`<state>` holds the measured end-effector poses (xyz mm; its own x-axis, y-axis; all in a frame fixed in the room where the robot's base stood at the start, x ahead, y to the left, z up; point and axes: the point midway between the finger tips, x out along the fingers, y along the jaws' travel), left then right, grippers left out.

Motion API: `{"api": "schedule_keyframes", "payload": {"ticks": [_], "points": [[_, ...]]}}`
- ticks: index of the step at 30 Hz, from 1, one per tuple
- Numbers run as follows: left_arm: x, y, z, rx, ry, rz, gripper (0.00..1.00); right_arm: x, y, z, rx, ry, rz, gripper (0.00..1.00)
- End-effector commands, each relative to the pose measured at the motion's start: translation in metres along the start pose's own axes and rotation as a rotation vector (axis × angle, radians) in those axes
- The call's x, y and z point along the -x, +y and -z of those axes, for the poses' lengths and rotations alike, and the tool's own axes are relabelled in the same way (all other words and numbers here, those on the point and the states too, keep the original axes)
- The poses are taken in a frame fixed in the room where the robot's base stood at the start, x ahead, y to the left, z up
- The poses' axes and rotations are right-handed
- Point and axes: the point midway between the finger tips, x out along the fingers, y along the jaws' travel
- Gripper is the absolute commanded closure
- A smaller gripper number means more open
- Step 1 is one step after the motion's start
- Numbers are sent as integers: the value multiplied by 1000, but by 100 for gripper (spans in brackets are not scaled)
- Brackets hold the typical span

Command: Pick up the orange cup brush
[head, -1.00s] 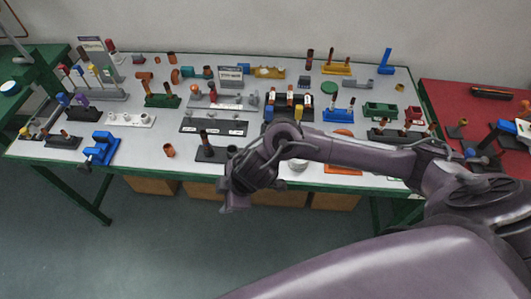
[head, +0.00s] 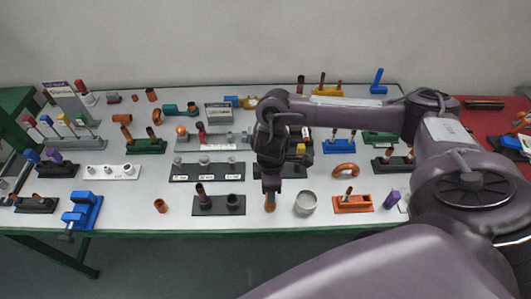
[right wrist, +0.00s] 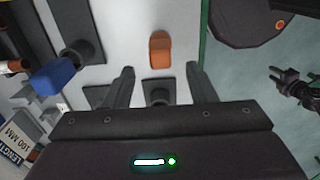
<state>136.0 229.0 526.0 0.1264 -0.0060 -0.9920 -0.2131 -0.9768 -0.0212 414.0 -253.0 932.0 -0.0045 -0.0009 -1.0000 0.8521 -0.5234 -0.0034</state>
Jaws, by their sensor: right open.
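The orange cup brush (head: 270,204) is on the white table near its front edge. In the head view it shows just below my right gripper (head: 271,187), which partly overlaps it. In the right wrist view the orange brush (right wrist: 160,50) lies beyond the fingertips, in line with the gap between them. The fingers of my right gripper (right wrist: 159,76) are apart, with nothing held. A dark part that looks like my left gripper (right wrist: 288,84) shows at the right of the wrist view, off the table; its jaw state is unclear.
A black stand with two posts (head: 219,205) is left of the brush. A grey metal cup (head: 305,203) is close on its right, then an orange block (head: 352,204). A small copper pipe (head: 160,205) stands further left. Bare table lies between the pipe and the black stand.

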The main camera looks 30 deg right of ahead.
Motion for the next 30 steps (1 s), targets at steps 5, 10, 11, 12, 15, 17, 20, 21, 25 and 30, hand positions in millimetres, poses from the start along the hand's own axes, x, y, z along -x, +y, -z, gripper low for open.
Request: {"api": "schedule_keyframes", "payload": {"ticks": [5, 10, 11, 12, 15, 17, 20, 21, 25, 30], "points": [[8, 6, -40, 0, -58, -8, 64, -20, 1, 0, -2, -2, 2, 49], [16, 8, -50, 0, -73, -10, 64, -47, 2, 1, 0, -2, 1, 49], [16, 8, -48, 0, -71, -10, 64, -50, 2, 1, -1, -1, 1, 49], [16, 7, -44, 0, -66, -10, 64, -55, 2, 1, -1, -1, 1, 49], [15, 5, -28, 0, -43, -7, 64, -61, 3, 1, 1, 0, 0, 49], [15, 4, -18, 0, -28, -5, 64, -62, 3, 1, 1, 0, -1, 49], [15, 2, -8, 0, -13, -3, 64, -62, 3, 1, 1, 1, -1, 49], [15, 2, -8, 1, -13, -3, 64, -62, 3, 1, 1, 1, -1, 49], [14, 3, -15, 1, -23, -4, 64, -62, 3, 1, 1, 1, -1, 64], [15, 5, -27, 1, -40, -6, 64, -62, 3, 1, 1, 1, -1, 86]]}}
